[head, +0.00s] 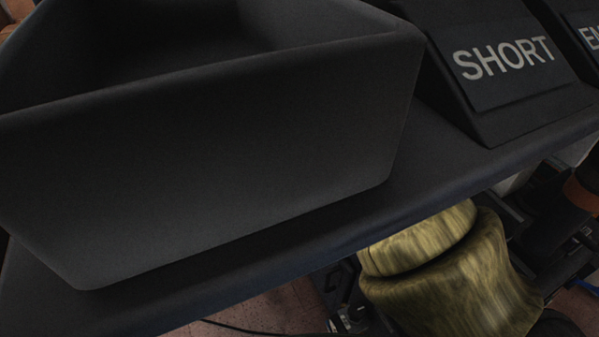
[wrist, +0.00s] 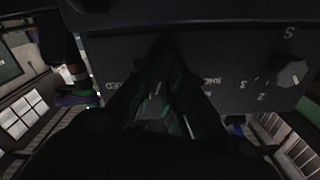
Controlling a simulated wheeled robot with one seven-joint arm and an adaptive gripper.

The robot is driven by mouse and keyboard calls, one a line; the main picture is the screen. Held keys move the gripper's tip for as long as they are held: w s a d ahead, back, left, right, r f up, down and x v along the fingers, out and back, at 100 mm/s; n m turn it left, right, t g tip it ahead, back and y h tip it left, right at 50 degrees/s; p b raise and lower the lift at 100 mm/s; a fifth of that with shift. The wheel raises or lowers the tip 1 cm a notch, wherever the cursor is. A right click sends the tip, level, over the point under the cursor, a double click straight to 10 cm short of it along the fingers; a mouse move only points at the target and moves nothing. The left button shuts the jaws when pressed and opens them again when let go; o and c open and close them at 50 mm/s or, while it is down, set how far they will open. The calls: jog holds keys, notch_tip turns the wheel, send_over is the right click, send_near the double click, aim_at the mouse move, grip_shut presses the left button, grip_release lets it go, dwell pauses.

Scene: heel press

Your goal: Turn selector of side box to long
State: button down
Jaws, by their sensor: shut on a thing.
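The side box (wrist: 130,48) is a dark panel across the top of the wrist view. Pale lettering shows on its face on both sides of my gripper; the right one seems to begin like "SHORT" and the left one is partly covered. My gripper (wrist: 166,62) reaches up to the panel between these letterings, its dark fingers closed together. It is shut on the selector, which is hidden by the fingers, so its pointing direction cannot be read. A separate grey round knob (wrist: 292,73) with small numerals sits at the right of the panel. The head view does not clearly show the box.
In the head view a large black bin (head: 230,150) stands on a dark shelf (head: 440,175). A sign reading SHORT (head: 503,60) is beside it. A wood-grained rounded object (head: 450,275) is below the shelf edge. Windows show far off in the wrist view.

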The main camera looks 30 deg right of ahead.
jog(key=c, duration=1.5)
grip_release()
jog(key=shift+a, duration=0.1)
jog(key=a, duration=1.1)
jog(key=shift+w+a, duration=0.35)
jog(key=shift+a, duration=0.05)
